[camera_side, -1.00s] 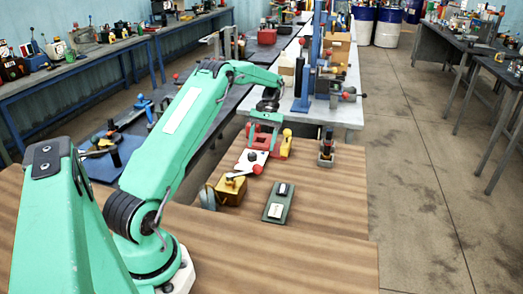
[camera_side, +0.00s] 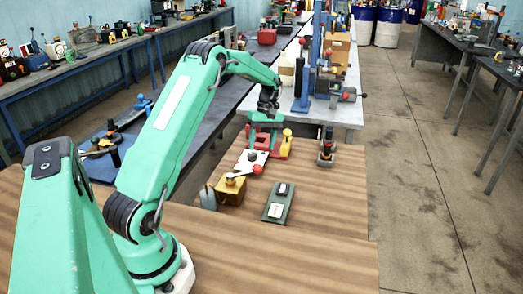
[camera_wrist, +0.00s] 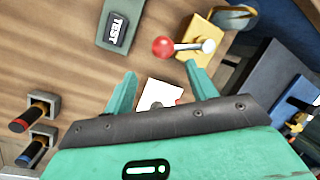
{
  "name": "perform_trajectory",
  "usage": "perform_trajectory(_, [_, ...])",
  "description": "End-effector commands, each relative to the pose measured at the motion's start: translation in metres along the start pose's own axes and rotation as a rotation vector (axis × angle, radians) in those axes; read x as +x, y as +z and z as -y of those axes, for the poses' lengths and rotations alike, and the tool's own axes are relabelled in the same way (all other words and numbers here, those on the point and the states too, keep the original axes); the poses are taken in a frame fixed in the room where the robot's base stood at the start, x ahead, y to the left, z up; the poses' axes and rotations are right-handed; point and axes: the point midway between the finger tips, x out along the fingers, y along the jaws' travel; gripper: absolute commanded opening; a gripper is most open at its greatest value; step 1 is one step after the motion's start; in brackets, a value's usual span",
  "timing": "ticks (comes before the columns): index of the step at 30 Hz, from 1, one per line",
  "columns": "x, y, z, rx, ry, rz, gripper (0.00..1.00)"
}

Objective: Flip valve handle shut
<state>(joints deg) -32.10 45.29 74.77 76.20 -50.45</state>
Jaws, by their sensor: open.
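The valve is a yellow block (camera_side: 231,191) with a silver lever and a red ball knob (camera_side: 257,169), on the wooden table. In the side view the lever points right from the block. In the wrist view the yellow block (camera_wrist: 207,38) is at the upper right, and its lever reaches left to the red knob (camera_wrist: 163,47). My gripper (camera_side: 264,139) is open and empty, above and beyond the valve in the side view. In the wrist view my gripper's fingers (camera_wrist: 160,70) stand apart, with the knob beyond their tips.
A green box marked TEST (camera_wrist: 118,27) sits near the valve; it also shows in the side view (camera_side: 279,203). A white plate (camera_wrist: 160,95) lies partly hidden beneath my gripper. A stand with red and blue handles (camera_side: 326,150) is to the right. The front table is clear.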

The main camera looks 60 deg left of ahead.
Motion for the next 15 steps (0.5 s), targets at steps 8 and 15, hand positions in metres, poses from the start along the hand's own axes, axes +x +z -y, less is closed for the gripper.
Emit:
perform_trajectory(8, [0.001, 0.013, 0.008, -0.288, 0.07, -0.045, 0.57])
perform_trajectory(15, [0.001, 0.015, 0.01, -0.357, 0.089, -0.053, 0.57])
